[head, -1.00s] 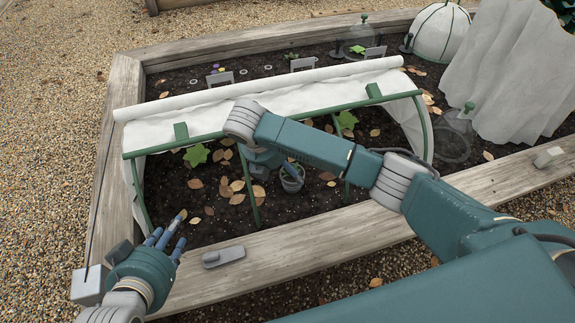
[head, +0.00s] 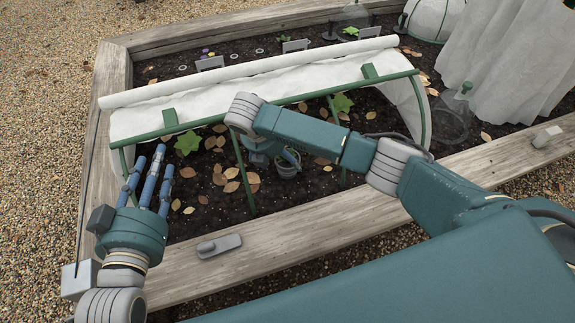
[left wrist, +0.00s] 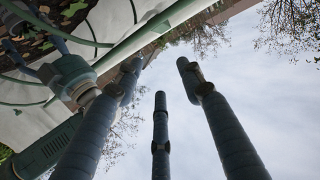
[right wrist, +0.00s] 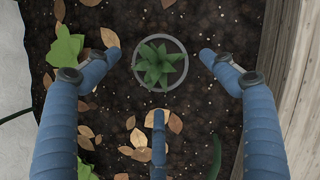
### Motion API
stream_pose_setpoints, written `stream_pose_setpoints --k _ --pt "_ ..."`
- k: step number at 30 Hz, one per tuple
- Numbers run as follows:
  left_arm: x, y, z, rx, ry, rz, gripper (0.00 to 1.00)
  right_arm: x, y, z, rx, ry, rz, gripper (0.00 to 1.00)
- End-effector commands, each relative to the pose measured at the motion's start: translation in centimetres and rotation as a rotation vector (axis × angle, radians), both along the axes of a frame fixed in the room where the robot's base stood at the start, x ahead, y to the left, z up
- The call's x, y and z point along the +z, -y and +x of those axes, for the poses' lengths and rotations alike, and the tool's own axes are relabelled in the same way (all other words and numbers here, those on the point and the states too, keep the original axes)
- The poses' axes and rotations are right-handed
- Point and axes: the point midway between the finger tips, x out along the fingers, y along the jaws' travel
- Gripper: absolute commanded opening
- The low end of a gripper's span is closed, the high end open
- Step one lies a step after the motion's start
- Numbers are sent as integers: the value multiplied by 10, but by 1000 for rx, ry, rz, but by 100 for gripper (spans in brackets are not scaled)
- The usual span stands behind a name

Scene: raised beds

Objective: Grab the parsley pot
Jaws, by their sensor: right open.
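The parsley pot, a small grey pot (head: 288,171) with a green plant, stands on the soil beneath the green frame. It also shows from above in the right wrist view (right wrist: 160,64). My right gripper (head: 284,156) reaches in under the frame beside the pot and partly hides it. In the right wrist view its blue fingers (right wrist: 161,75) are spread open, two at the sides of the pot and one below it, with nothing held. My left gripper (head: 149,165) is open and empty at the frame's left end; its fingers stand apart in the left wrist view (left wrist: 160,80).
A green tunnel frame (head: 270,103) with a white rolled cover (head: 230,78) spans the bed above my right forearm. Dry leaves and leafy plants (head: 187,143) lie around the pot. A grey block (head: 219,245) sits on the wooden front edge (head: 290,237).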

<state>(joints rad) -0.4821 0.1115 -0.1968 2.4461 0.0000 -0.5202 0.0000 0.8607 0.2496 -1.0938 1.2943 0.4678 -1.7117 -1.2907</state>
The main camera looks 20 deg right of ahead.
Motion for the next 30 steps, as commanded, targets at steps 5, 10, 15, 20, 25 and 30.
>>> stream_pose_setpoints --k 5,10,15,20,25,30 --pt "17 4 3 -5 79 -20 39 -7 4 1 -1 -2 -1 83" --pt "52 8 5 -15 233 -59 39 -18 9 3 0 0 0 83" --pt "89 12 -1 -24 392 -102 39 -28 15 5 -1 0 0 83" --pt "121 13 -12 -32 537 -142 39 -39 19 7 -1 0 0 83" --pt "143 12 -22 -37 637 -170 39 -45 22 9 0 0 0 83" --pt "150 12 -26 -39 666 -179 39 -46 23 9 1 0 0 83"
